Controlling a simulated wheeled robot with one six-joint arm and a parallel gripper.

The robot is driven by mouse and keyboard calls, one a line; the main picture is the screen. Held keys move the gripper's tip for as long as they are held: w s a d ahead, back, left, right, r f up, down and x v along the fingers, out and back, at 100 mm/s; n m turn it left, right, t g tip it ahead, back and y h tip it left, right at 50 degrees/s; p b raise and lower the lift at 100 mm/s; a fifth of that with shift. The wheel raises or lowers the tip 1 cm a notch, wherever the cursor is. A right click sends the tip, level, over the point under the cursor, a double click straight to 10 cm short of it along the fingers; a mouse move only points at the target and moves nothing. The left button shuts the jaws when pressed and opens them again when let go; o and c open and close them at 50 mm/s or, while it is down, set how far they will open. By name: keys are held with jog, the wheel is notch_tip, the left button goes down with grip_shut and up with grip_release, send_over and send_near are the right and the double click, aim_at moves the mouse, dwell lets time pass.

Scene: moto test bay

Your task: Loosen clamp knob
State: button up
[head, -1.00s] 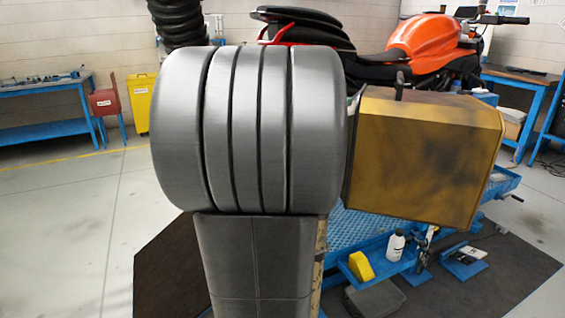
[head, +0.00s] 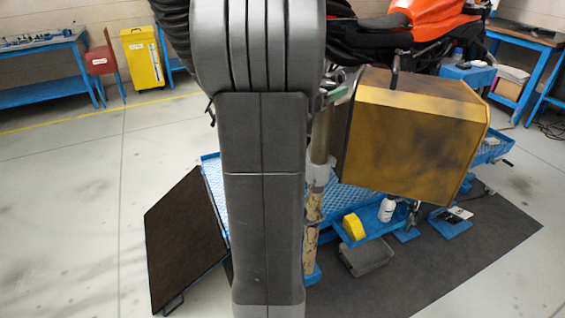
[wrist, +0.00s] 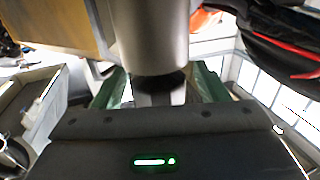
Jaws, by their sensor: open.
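My gripper (wrist: 160,80) is open in the wrist view, its two green fingers spread on either side of a dark grey block-like part (wrist: 160,98). A smooth grey metal cylinder (wrist: 152,35) stands just beyond this part. I cannot tell whether the dark part is the clamp knob, nor whether the fingers touch it. In the head view, my arm hides most of my gripper; a small green piece shows beside the upright post (head: 317,150). The post has a pale collar (head: 318,176). No clamp knob is clearly identifiable there.
A scuffed yellow-brown box (head: 415,130) is close right of the post. The orange motorcycle (head: 430,18) is behind it. A blue lift platform (head: 350,198) carries a tray with a white bottle (head: 387,208) and yellow object (head: 354,226). A dark ramp plate (head: 185,240) leans at left; floor beyond is clear.

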jog(key=shift+s+r+p, duration=0.1)
jog(key=shift+r+p, duration=0.3)
jog(key=shift+p, duration=0.55)
